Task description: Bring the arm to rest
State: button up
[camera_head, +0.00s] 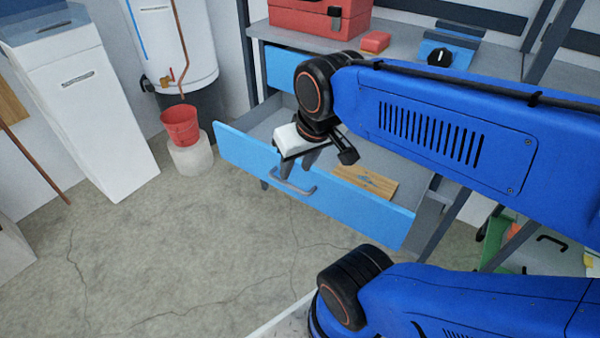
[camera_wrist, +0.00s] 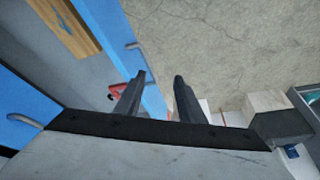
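My gripper (camera_head: 298,172) hangs from the end of my blue arm, pointing down by the blue front of an open drawer (camera_head: 235,157).
Above the drawer, the workbench holds a red toolbox (camera_head: 305,18), a red block (camera_head: 375,42) and a blue device with a black knob (camera_head: 446,52). A red bucket (camera_head: 181,126) stands on a pale cylinder (camera_head: 191,157) at left. The concrete floor (camera_head: 170,250) in front is clear.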

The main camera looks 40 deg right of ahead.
jog(key=shift+s+a+f+n, duration=0.15)
jog(key=shift+s+n, duration=0.1)
jog(key=shift+s, duration=0.25)
jog(key=shift+s+a+f+n, duration=0.15)
jog(key=shift+s+n, duration=0.1)
jog(key=shift+s, duration=0.25)
jog(key=shift+c, duration=0.4)
